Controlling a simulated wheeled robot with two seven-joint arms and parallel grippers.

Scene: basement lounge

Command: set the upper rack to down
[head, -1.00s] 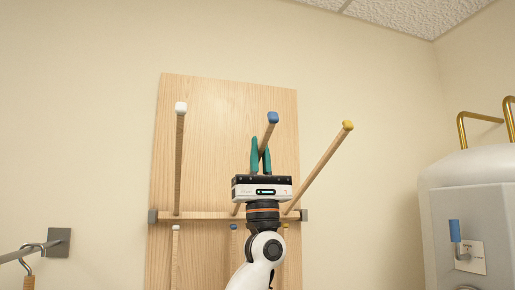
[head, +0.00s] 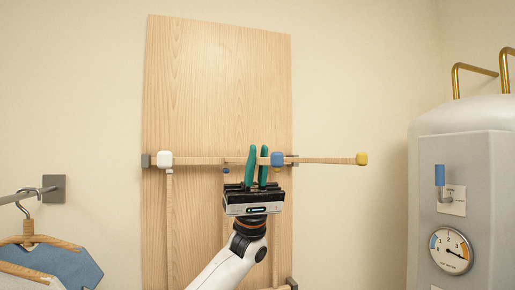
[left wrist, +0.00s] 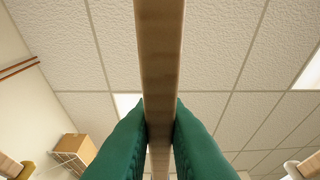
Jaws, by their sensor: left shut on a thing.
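The upper rack is three wooden rods on a crossbar (head: 210,161) fixed to a tall wooden board (head: 215,90). The rods have a white tip (head: 165,159), a blue tip (head: 277,159) and a yellow tip (head: 361,159). The tips are level with the crossbar, so the rods stick out from the board about horizontally. My left gripper (head: 257,152), with green fingers, comes from below and is shut on the blue-tipped rod, just behind its tip. In the left wrist view the wooden rod (left wrist: 159,60) runs between the fingers. My right gripper is not in view.
A grey tank (head: 465,200) with a gauge and blue-handled valve stands at right. Clothes hangers (head: 45,255) hang from a rail at left. Bare wall lies between the board and the tank.

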